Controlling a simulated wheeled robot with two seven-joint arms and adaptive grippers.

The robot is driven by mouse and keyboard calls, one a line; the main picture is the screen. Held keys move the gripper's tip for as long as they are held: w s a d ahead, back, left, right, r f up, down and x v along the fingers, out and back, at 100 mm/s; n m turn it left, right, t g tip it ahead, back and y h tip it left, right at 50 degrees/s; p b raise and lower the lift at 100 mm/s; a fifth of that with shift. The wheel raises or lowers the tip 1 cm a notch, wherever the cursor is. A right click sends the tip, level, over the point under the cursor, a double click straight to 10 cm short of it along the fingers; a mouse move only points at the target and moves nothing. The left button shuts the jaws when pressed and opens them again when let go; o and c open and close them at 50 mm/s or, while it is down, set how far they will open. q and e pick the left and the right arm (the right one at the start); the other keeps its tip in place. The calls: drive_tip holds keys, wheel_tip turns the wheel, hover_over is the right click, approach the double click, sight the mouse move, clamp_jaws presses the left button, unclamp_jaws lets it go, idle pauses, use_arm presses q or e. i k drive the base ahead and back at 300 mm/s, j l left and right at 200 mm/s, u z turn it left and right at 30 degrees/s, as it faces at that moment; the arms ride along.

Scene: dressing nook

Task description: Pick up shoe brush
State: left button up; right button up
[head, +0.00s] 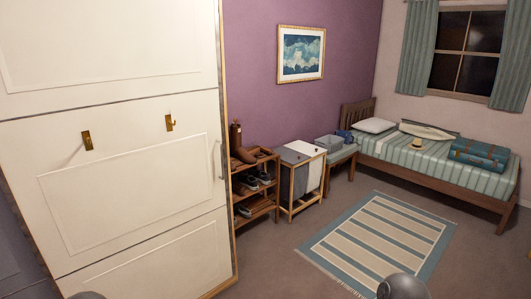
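I cannot make out a shoe brush for certain. A small tan object (417,143) lies on the striped bed, too small to identify. A wooden shoe rack (234,208) stands beyond the white door, with brown boots (238,145) on top and several shoes on its lower shelves. Neither gripper is in view. Only rounded grey parts of my own body show at the bottom edge.
The white door (120,190) fills the left side. A striped rug (385,240) lies on open floor.

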sight(264, 150)
drive_tip(key=i+z, duration=0.1)
drive_tip(key=i, duration=0.45)
drive_tip(key=i+l+z, duration=0.1)
drive_tip(key=i+z, duration=0.15)
drive_tip(key=i, duration=0.3)
drive_tip(key=i+z, duration=0.2)
drive_tip(key=i, duration=0.35)
drive_tip(key=i+j+z, duration=0.1)
drive_tip(key=i+z, duration=0.15)
drive_tip(key=i, duration=0.3)
drive_tip(key=i+j+z, duration=0.2)
drive_tip(key=i, duration=0.35)
drive_tip(key=i+l+u, duration=0.2)
drive_tip(key=i, duration=0.25)
drive_tip(key=i+l+u, duration=0.2)
drive_tip(key=i, duration=0.25)
